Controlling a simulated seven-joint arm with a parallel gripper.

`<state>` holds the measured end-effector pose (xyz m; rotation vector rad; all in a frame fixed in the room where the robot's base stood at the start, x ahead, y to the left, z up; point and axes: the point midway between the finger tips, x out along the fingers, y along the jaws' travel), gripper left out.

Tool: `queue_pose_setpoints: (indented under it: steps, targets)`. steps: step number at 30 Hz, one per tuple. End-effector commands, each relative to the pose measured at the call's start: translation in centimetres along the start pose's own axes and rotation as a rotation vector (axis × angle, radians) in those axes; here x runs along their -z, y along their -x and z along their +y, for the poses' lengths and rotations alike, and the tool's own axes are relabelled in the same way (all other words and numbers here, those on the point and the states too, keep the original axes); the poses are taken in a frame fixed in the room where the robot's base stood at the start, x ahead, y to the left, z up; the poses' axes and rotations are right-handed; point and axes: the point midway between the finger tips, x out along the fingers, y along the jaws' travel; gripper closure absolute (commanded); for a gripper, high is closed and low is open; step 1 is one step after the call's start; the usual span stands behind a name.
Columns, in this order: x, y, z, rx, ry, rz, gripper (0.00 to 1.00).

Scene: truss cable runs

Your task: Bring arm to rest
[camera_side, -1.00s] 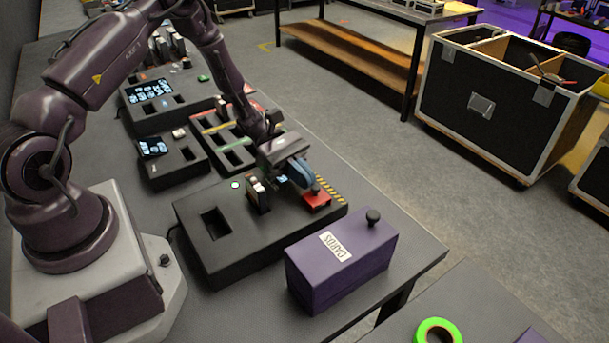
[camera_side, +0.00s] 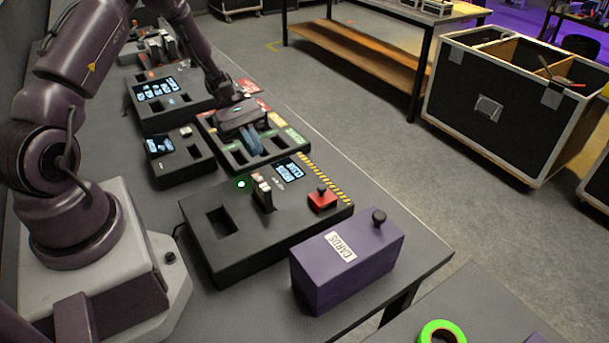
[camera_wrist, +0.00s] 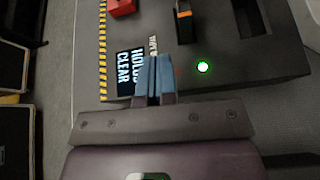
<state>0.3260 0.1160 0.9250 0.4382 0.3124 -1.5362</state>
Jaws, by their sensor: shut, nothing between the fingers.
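My gripper (camera_side: 252,140) is shut and empty, its blue fingertips together above the coloured slot tray (camera_side: 240,162) in the side view. In the wrist view my gripper (camera_wrist: 154,78) shows with its fingertips closed, in front of the black device's small screen (camera_wrist: 128,72). The black device (camera_side: 235,248) has a red lever block (camera_side: 322,200), a card standing in one slot (camera_side: 264,194), an empty slot (camera_side: 220,221) and a lit green lamp (camera_side: 241,184). The green lamp (camera_wrist: 203,67) also shows in the wrist view. The gripper touches none of these.
A purple CARDS box (camera_side: 345,262) with a black knob stands at the table's front right. Two more black devices with screens (camera_side: 156,91) (camera_side: 160,145) stand behind. A black flight case (camera_side: 495,115) and a bench (camera_side: 350,50) stand on the floor beyond.

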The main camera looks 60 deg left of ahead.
Motion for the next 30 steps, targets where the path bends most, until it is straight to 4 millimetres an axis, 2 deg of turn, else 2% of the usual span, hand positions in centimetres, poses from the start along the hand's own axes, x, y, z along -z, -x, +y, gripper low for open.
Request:
queue_pose_setpoints:
  steps: [8, 18, 25, 30]
  targets:
    - [-6.7, 1.1, -2.4, 0.259, -0.346, 0.330, 1.00]
    - [-16.1, 2.3, -5.6, 0.537, -0.873, 0.733, 1.00]
    - [-21.6, 2.4, -8.1, 0.633, -1.214, 0.972, 1.00]
    - [-24.9, 2.1, -9.9, 0.629, -1.415, 1.102, 1.00]
